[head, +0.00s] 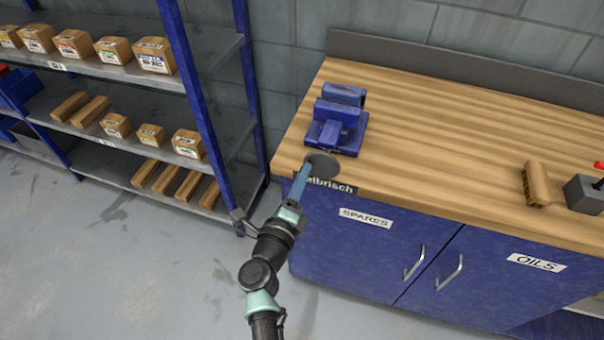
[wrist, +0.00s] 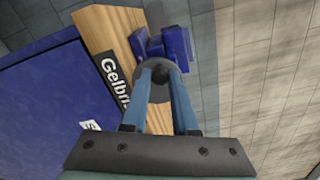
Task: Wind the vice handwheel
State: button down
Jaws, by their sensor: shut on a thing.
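The blue vice (head: 335,120) sits on the left end of the wooden bench top, and it also shows in the wrist view (wrist: 176,44). Its round dark grey handwheel (head: 326,165) is at the vice's front, by the bench's front edge. The wheel also shows in the wrist view (wrist: 158,88). My gripper (head: 308,168) reaches up to the wheel from the front. In the wrist view, my gripper's two blue fingers (wrist: 159,76) converge on the handwheel and are shut on it. The fingertips hide part of the wheel.
The wooden bench top (head: 440,110) is mostly clear right of the vice. A brush (head: 538,184) and a grey box (head: 584,194) stand at its right. Blue cupboard doors (head: 350,245) are below. A shelf rack (head: 205,85) with boxes stands close on the left.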

jog(key=shift+f+n, duration=0.3)
jog(key=shift+n, duration=0.7)
jog(key=n, duration=0.1)
jog(key=f+n+p, duration=0.1)
jog(key=n, duration=0.1)
jog(key=n, duration=0.2)
jog(key=f+n+p, duration=0.1)
jog(key=shift+n, duration=0.4)
